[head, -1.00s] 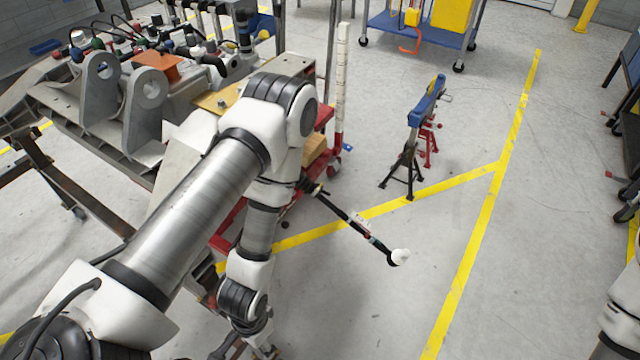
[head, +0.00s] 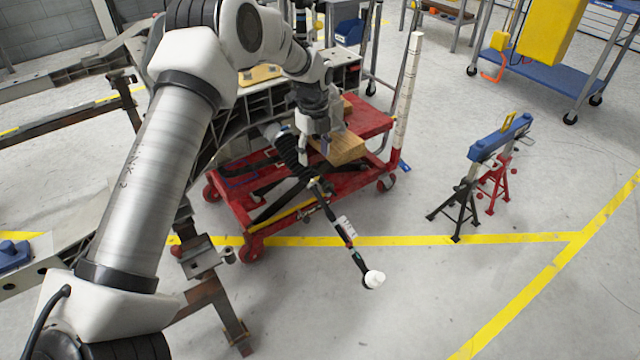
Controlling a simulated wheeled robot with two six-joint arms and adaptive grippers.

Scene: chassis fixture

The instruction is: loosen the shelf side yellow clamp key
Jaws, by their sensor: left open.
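I cannot clearly make out the yellow clamp key. A yellowish flat piece (head: 260,75) lies on the chassis fixture (head: 345,73), partly behind my left arm. A small yellow upright piece (head: 508,126) stands on the blue beam (head: 500,138) at the right; I cannot tell whether either is the key. My left gripper (head: 319,146) points down, open, above the red cart and close to a wooden block (head: 345,147). I see nothing between its fingers, and contact with the block is unclear. My right gripper is out of view.
The red wheeled cart (head: 230,205) carries wooden blocks. A tall white post (head: 408,95) stands beside the cart. The beam rests on black and red stands. A blue shelf cart (head: 540,75) is behind. Floor at lower right is clear.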

